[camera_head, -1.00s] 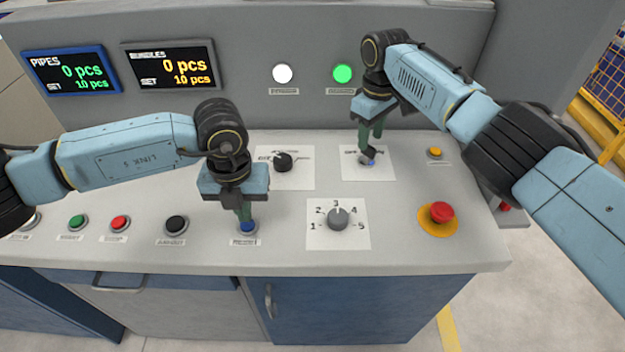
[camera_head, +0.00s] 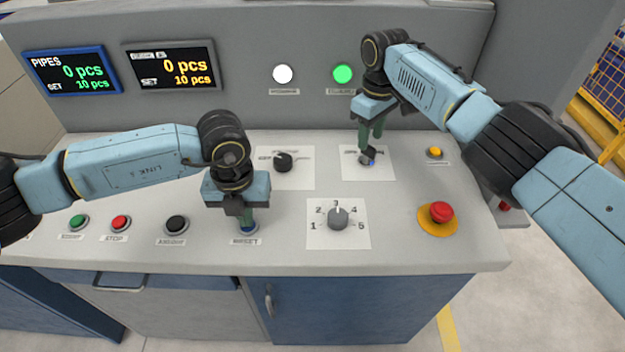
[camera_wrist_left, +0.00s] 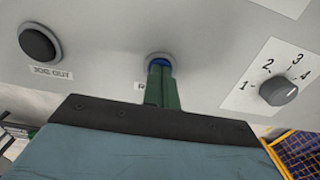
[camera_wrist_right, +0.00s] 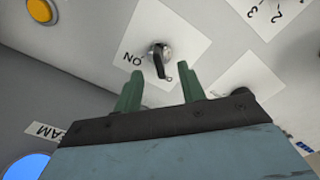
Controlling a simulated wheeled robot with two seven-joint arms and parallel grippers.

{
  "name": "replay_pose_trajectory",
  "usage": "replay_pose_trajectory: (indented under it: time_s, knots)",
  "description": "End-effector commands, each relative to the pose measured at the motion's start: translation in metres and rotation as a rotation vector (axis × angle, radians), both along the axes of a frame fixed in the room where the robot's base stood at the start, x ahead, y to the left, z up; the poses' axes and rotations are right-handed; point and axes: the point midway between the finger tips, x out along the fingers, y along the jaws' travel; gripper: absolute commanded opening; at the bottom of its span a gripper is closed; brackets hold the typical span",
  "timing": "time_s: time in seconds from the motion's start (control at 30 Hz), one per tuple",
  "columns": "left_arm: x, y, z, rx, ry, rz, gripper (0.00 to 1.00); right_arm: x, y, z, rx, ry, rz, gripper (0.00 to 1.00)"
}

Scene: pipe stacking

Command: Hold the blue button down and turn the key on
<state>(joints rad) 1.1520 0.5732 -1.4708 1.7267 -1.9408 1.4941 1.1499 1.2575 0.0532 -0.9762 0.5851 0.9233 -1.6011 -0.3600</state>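The blue button (camera_wrist_left: 158,61) is on the sloped panel at its front middle; in the head view the left fingertips mostly cover it (camera_head: 247,231). My left gripper (camera_head: 247,224) points down with its fingers together and nothing between them. Its tips appear to touch the button; how far the button is pressed cannot be told. The black key (camera_wrist_right: 159,62) stands in a silver lock on a white plate with an "ON" mark. My right gripper (camera_wrist_right: 160,78) is open, its fingers apart on either side of the key's end, seemingly without gripping it. In the head view it hovers over the key plate (camera_head: 385,170).
A black selector (camera_head: 283,161) and a numbered grey dial (camera_head: 338,218) sit between the arms. A red emergency button (camera_head: 441,211) is at the right. Green (camera_head: 77,222), red (camera_head: 119,222) and black (camera_head: 176,224) buttons line the left front. The green lamp (camera_head: 342,74) looks lit.

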Motion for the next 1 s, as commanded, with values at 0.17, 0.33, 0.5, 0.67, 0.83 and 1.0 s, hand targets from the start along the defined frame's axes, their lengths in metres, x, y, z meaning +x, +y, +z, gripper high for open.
replay_pose_trajectory:
  time_s: [0.17, 0.33, 0.5, 0.67, 0.83, 1.0]
  knots:
    - [-0.004, 0.0, -0.007, 0.003, 0.011, 0.0, 0.0, 0.0, 0.0, -0.006, 0.0, 0.001, -0.001, 0.4]
    - [-0.004, 0.0, -0.007, 0.004, 0.013, 0.0, 0.0, 0.0, 0.0, -0.017, 0.0, 0.001, -0.001, 0.4]
    - [-0.004, 0.0, -0.008, 0.003, 0.014, 0.0, 0.0, 0.0, 0.0, -0.027, 0.001, 0.002, 0.0, 0.4]
    - [-0.005, 0.0, -0.008, 0.003, 0.014, 0.0, 0.0, 0.002, 0.001, -0.036, 0.002, 0.001, -0.002, 0.4]
    - [-0.005, 0.0, -0.008, 0.003, 0.014, 0.0, 0.0, 0.002, 0.0, -0.046, 0.001, 0.0, -0.002, 0.4]
    - [-0.005, 0.0, -0.008, 0.002, 0.014, 0.0, 0.0, 0.002, 0.0, -0.052, 0.0, 0.0, 0.0, 0.4]
